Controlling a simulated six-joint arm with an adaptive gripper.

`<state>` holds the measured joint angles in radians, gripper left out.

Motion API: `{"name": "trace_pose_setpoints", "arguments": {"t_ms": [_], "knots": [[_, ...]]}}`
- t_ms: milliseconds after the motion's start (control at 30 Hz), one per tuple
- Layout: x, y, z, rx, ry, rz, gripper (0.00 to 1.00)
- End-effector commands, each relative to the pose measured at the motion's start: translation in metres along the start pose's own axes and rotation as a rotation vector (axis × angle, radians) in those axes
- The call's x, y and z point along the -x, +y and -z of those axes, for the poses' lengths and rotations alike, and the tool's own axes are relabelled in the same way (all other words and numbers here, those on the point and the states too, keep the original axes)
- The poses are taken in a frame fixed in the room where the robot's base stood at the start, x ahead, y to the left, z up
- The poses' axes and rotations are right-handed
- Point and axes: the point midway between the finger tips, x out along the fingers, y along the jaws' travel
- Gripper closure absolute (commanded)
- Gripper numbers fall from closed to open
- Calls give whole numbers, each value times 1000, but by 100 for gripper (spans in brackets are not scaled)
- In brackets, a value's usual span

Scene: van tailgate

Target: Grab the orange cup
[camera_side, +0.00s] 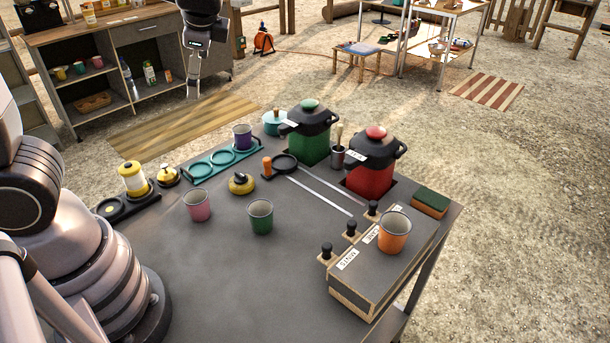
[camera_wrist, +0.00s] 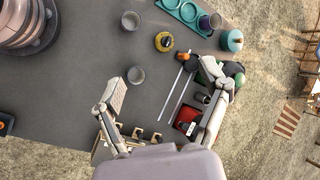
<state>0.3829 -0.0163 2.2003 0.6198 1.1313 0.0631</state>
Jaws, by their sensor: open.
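The orange cup (camera_side: 394,233) stands upright on top of the low wooden-sided box (camera_side: 345,301) at the table's right front, in the side view. I cannot make it out in the wrist view, where my gripper body covers that part of the box. My gripper (camera_side: 193,86) hangs high at the top of the side view, far from the cup. In the wrist view my gripper (camera_wrist: 163,72) has its two fingers spread wide with nothing between them but the table below.
A pink cup (camera_side: 197,206), a green cup (camera_side: 261,217) and a yellow-black kettle-like item (camera_side: 241,184) stand mid-table. A purple cup (camera_side: 242,138) sits in a teal holder. Green (camera_side: 309,136) and red (camera_side: 371,165) lidded canisters stand behind the box. The front table is clear.

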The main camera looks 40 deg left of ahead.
Motion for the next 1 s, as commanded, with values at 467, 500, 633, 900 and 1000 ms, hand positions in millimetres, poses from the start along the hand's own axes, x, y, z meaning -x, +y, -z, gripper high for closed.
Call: {"name": "trace_pose_setpoints", "arguments": {"t_ms": [467,500,633,900,1000], "knots": [[-39,74,245,-961,-356,780,24],[-43,93,264,-1030,-369,859,24],[-57,157,313,-1218,-392,1102,24],[-74,223,346,-1369,-388,1337,24],[-77,222,351,-1376,-388,1351,24]]}}
